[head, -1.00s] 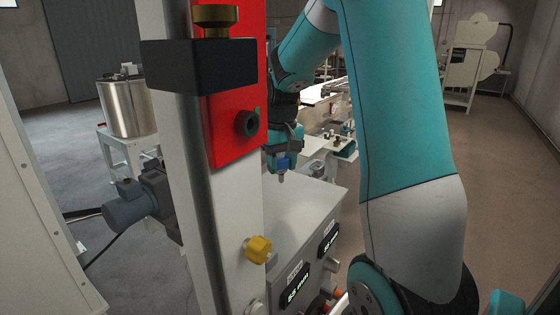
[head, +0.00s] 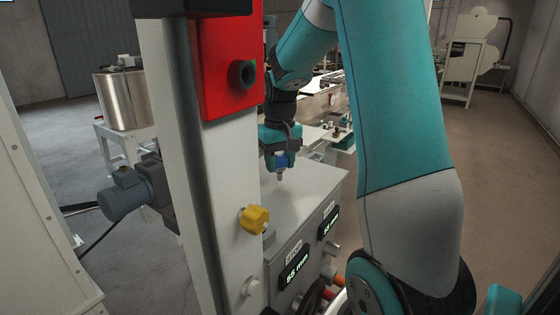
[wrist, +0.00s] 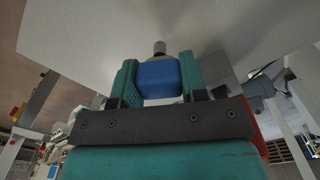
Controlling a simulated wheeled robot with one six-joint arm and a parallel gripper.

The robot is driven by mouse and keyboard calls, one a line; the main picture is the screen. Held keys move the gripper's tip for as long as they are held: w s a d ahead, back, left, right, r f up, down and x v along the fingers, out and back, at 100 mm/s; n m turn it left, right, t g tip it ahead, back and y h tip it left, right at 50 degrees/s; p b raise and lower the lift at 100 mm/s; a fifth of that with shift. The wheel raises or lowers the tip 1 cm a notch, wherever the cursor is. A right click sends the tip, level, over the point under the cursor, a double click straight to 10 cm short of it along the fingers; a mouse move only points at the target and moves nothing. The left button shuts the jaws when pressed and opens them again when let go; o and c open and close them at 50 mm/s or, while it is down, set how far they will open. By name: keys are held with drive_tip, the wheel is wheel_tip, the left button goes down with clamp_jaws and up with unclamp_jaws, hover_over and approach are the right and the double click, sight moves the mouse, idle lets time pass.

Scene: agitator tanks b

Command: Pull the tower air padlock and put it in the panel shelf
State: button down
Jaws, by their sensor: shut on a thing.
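My gripper (head: 281,158) is shut on a blue padlock (wrist: 158,77). In the wrist view the padlock sits between the two green fingers, its short metal shackle (wrist: 159,48) pointing away from the gripper. In the head view the padlock's blue body (head: 282,161) shows small below the gripper, shackle downward. It appears above the pale grey top of a panel box (head: 305,203). Whether it touches that top cannot be told. I cannot tell which surface is the panel shelf.
A white post with a red plate (head: 226,70) and yellow knob (head: 255,220) stands close on the left, beside the box. The box front carries lit displays (head: 297,266) and fittings. A metal tank (head: 126,100) and a blue-grey motor (head: 125,194) stand left. Floor at right is clear.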

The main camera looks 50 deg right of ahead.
drive_tip(key=shift+f, duration=0.4)
drive_tip(key=c, duration=0.6)
unclamp_jaws()
drive_tip(key=shift+o, duration=0.2)
wheel_tip(320, 180, up, 24)
drive_tip(key=p, duration=0.3)
drive_tip(key=shift+f, duration=0.25)
